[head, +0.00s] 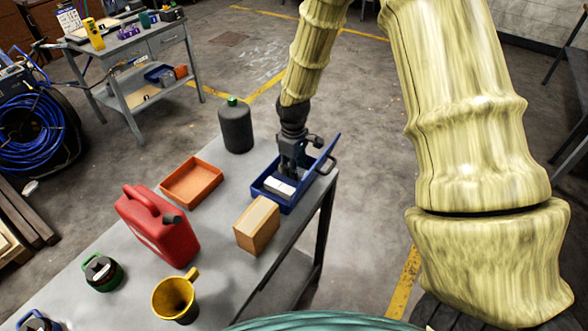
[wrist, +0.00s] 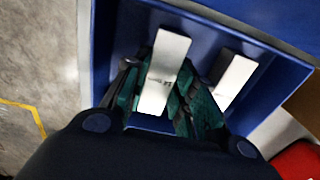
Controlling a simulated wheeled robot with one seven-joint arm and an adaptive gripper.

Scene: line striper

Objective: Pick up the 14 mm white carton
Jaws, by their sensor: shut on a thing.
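A white carton (wrist: 166,65) with small dark print stands between the fingers of my gripper (wrist: 158,88) in the wrist view, and the fingers are shut on it. A second white carton (wrist: 236,78) lies to its right, apart from it. Both are inside the blue bin (wrist: 101,60). In the head view my gripper (head: 288,170) points down into the blue bin (head: 270,199) near the table's right edge. White carton faces (head: 279,187) show beside the fingers there; I cannot tell which carton is which size.
A cardboard box (head: 257,228) stands close in front of the bin. A dark bottle with a green cap (head: 236,128), an orange tray (head: 192,181), a red jerrycan (head: 160,226) and a yellow mug (head: 176,296) share the grey table (head: 225,265). The bin's walls surround my fingers.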

